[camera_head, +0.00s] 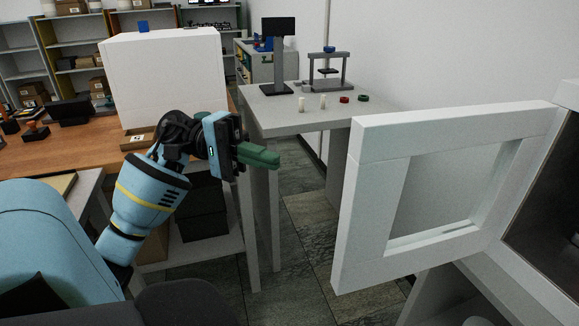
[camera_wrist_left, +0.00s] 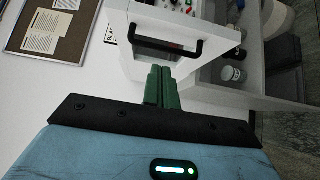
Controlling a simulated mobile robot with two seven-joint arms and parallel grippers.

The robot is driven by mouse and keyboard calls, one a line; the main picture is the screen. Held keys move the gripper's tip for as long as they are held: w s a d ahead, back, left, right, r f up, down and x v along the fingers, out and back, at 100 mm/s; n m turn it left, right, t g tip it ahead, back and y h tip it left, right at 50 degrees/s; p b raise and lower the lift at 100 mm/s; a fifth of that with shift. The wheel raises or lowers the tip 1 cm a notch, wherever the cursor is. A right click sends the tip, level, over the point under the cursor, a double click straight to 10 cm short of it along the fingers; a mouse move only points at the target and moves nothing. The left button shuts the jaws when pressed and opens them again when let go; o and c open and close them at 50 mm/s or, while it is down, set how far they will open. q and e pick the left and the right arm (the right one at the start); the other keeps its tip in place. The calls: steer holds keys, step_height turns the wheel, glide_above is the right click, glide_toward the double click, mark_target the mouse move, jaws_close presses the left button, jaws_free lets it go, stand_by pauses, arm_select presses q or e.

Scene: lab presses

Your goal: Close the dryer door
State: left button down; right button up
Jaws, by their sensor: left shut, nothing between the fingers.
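The dryer door (camera_head: 372,190) is a white frame with a square window, standing wide open in the head view. It swings out to the left from the dryer (camera_head: 543,225), whose dark opening shows at the right edge. My left gripper (camera_head: 277,158) has green fingers, shut and empty. It is in the air to the left of the door, with a clear gap between them. In the left wrist view the green fingers (camera_wrist_left: 161,78) lie together in front of a white unit with a black handle (camera_wrist_left: 165,45). My right gripper is not in view.
A grey table (camera_head: 290,112) with a small press (camera_head: 328,72) and small parts stands behind the gripper. A wooden bench (camera_head: 75,146) with a large white box (camera_head: 165,75) is at left. Tiled floor shows between table and door.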

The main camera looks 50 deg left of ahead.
arm_select(q)
steer(key=s+d+p+x, duration=0.1)
steer(key=p+x, duration=0.3)
steer(key=x, duration=0.7)
steer(key=shift+s+d, duration=0.35)
steer(key=shift+s, duration=0.35)
steer(key=shift+f, duration=0.1)
